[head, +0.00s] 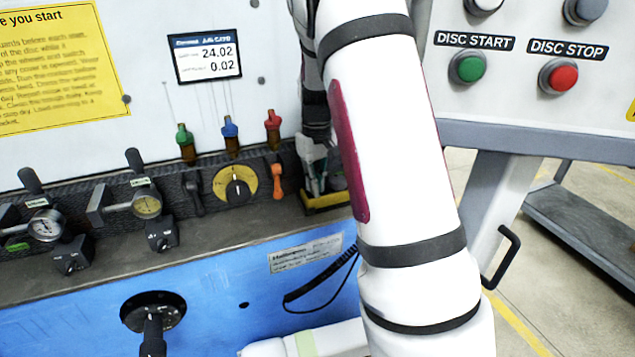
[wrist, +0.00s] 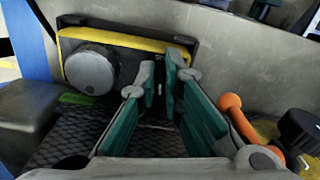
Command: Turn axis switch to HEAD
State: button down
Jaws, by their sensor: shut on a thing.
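My gripper (wrist: 162,82) reaches down to a dark panel with a yellow edge (wrist: 130,40), its two teal-padded fingers close together at the tips. It is shut on a small part at that panel, taken to be the axis switch; the fingers hide most of it and I cannot read its setting. In the head view my gripper (head: 316,165) is to the right of the orange lever (head: 277,180), partly hidden by my arm. The yellow-edged panel (head: 328,201) shows just below it.
A round grey knob (wrist: 90,69) is left of the fingers. The orange lever (wrist: 236,115) and the black knob on the yellow dial (head: 237,185) are close on the other side. Red, blue and green-topped nozzles (head: 230,128) stand behind. The display (head: 206,57) is above.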

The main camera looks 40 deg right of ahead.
jog(key=m, duration=0.6)
jog(key=shift+w+a+m, duration=0.1)
jog(key=shift+a+m, duration=0.1)
jog(key=shift+m, duration=0.1)
jog(key=m, duration=0.5)
jog(key=shift+w+a+p, duration=0.15)
jog(key=shift+p, duration=0.2)
jog(key=shift+m, duration=0.4)
jog(key=c, duration=1.7)
grip_release()
notch_tip(320, 180, up, 12)
